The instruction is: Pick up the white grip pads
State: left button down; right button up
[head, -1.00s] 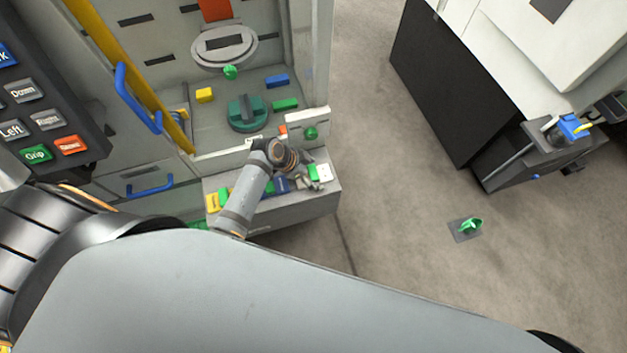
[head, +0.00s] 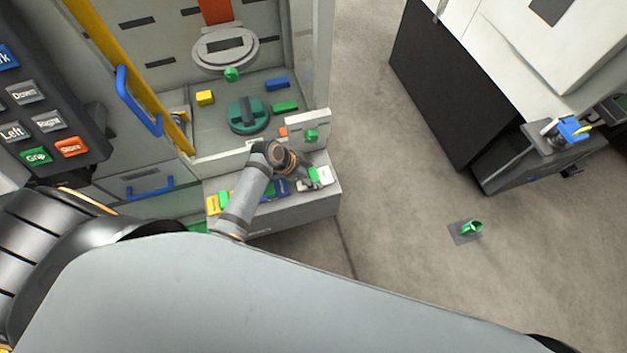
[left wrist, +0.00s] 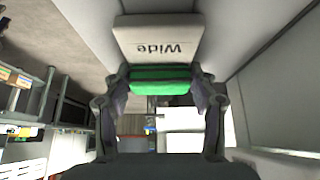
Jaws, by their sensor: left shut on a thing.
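The white grip pads (head: 325,176) are at the right end of the grey drawer ledge (head: 290,213) in the head view. In the left wrist view they show as a white block (left wrist: 158,38) marked "Wide", with a green grip part (left wrist: 160,78). My left gripper (head: 308,176) is at the green part. In the left wrist view its two fingers (left wrist: 160,86) close on the green part from both sides. I cannot tell whether the pads still touch the ledge. My right gripper is not in view.
Yellow and blue blocks (head: 281,187) lie along the ledge, left of the pads. A white plate with a green knob (head: 311,136) stands just behind. The machine bay with a green dial (head: 248,115) is further back. Open floor (head: 400,220) is to the right.

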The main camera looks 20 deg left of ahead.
pick_arm(q)
jog(key=shift+r, duration=0.1)
notch_tip(320, 180, up, 28)
dwell(0.4)
jog(key=shift+w, duration=0.1)
